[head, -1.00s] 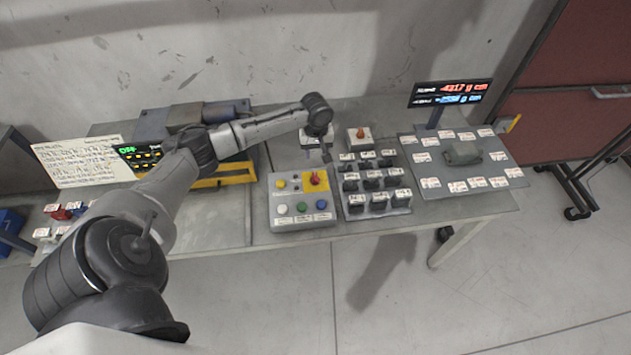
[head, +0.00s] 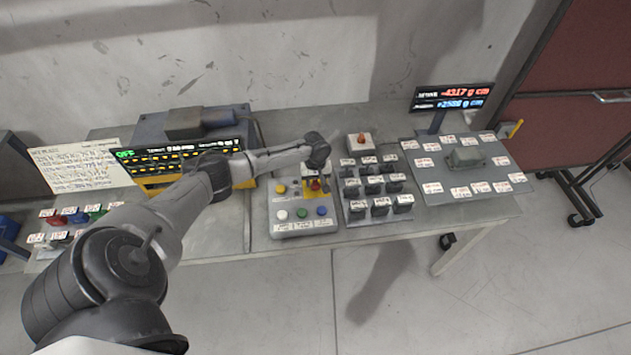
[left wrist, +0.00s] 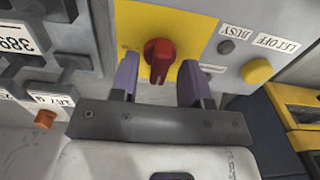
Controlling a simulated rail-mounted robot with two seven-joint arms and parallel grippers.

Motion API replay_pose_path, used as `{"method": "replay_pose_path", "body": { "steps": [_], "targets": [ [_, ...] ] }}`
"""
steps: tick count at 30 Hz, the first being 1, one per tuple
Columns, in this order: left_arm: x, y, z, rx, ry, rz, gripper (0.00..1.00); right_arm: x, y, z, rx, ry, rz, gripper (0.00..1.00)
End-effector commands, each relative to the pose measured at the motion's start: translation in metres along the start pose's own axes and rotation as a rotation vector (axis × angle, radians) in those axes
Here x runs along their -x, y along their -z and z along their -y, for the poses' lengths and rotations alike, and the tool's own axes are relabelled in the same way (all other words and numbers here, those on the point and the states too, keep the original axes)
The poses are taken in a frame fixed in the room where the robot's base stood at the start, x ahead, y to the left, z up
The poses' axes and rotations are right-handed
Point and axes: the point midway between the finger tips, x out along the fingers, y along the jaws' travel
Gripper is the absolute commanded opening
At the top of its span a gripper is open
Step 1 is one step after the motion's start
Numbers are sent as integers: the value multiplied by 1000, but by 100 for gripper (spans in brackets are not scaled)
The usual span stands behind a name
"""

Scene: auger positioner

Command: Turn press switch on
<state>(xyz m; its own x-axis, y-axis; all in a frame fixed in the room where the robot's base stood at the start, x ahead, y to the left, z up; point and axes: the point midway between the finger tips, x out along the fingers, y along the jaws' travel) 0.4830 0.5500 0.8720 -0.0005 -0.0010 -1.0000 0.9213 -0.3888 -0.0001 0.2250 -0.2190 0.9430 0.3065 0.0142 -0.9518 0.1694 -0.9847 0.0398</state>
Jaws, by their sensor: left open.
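The control box (head: 290,228) stands at the table's front middle, with a yellow plate carrying a red rotary knob (head: 316,185). The knob also shows in the left wrist view (left wrist: 159,54), at the top middle. My left gripper (head: 322,183) is over the yellow plate. In the left wrist view my left gripper (left wrist: 160,78) is open, with one purple-grey finger on each side of the knob. Whether the fingers touch it I cannot tell. The green display (head: 180,158) behind my arm reads OFF at its left end. My right gripper is not in view.
White, green and blue buttons (head: 302,213) line the box's front. To its right stand a rack of black labelled blocks (head: 372,185), a small box with an orange knob (head: 361,142) and a grey board (head: 460,180) with labels. A yellow button (left wrist: 257,71) is beside the gripper.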

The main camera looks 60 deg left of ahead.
Motion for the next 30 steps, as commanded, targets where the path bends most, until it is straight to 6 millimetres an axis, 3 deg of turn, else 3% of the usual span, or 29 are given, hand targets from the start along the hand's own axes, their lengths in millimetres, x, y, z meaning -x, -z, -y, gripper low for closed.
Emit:
{"method": "replay_pose_path", "body": {
  "steps": [11,25,30],
  "targets": [
    [-4,0,0,0,0,-1,43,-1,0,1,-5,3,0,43],
    [-4,0,0,0,0,-1,0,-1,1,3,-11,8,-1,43],
    [-3,0,0,-2,1,0,0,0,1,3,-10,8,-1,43]
  ]
}}
